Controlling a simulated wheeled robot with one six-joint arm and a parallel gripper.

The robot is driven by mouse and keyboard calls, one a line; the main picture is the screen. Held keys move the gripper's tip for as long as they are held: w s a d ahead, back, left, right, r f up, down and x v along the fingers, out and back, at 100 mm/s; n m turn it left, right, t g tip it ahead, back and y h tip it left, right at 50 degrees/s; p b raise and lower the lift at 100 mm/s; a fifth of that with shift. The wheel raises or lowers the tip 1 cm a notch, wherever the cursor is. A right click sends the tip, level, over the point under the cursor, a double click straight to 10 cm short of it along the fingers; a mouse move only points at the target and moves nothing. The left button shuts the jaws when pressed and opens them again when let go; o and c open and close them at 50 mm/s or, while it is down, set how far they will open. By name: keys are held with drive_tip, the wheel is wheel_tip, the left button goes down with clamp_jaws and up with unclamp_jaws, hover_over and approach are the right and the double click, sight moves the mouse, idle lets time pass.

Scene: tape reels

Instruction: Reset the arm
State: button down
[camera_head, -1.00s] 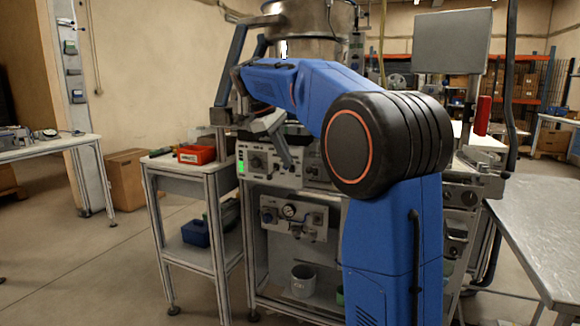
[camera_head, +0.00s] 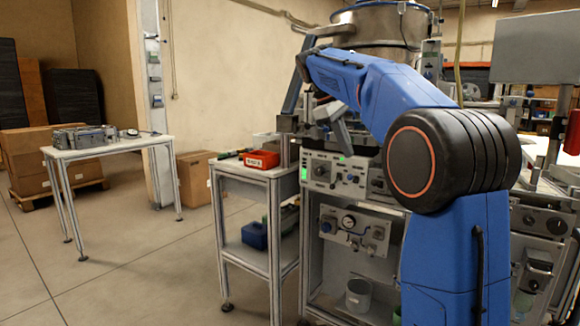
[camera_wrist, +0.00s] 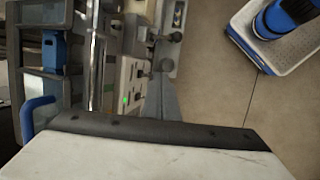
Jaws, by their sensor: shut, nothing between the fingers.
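My blue arm (camera_head: 385,95) reaches up and to the left across the picture in the head view, its large black joint at the right. My gripper (camera_head: 345,138) hangs at the far end, in front of the grey machine station (camera_head: 345,178), and is small there. It is shut and empty. In the wrist view a grey wedge-shaped part, likely my gripper (camera_wrist: 162,103), points up from behind a pale, dark-edged surface that fills the bottom. The station's panel with a green light (camera_wrist: 126,98) is beside it.
A side table with a red bin (camera_head: 262,160) and a blue box (camera_head: 254,235) stands left of the station. A metal bowl feeder (camera_head: 385,30) rises behind my arm. Another table (camera_head: 105,148) stands far left, with cardboard boxes behind.

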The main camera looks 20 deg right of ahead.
drive_tip(key=shift+s, duration=0.1)
drive_tip(key=s+a+f+m+t+y, duration=0.1)
drive_tip(key=s+a+f, duration=0.2)
drive_tip(key=s+f, duration=0.5)
drive_tip(key=s+a+f+m+t+y, duration=0.1)
drive_tip(key=s+a+f+m+t, duration=0.2)
drive_tip(key=s, duration=0.8)
drive_tip(key=s+a+f+m+y, duration=0.1)
drive_tip(key=s+a+f, duration=0.1)
drive_tip(key=s+f, duration=0.7)
drive_tip(key=s+a+f+m+t+y, duration=0.1)
drive_tip(key=s+a+f+m, duration=0.1)
drive_tip(key=s+f, duration=0.6)
wheel_tip(320, 180, down, 4)
drive_tip(key=shift+s+a+f+y, duration=0.1)
drive_tip(key=shift+s+a+y, duration=0.3)
drive_tip(key=shift+a, duration=0.45)
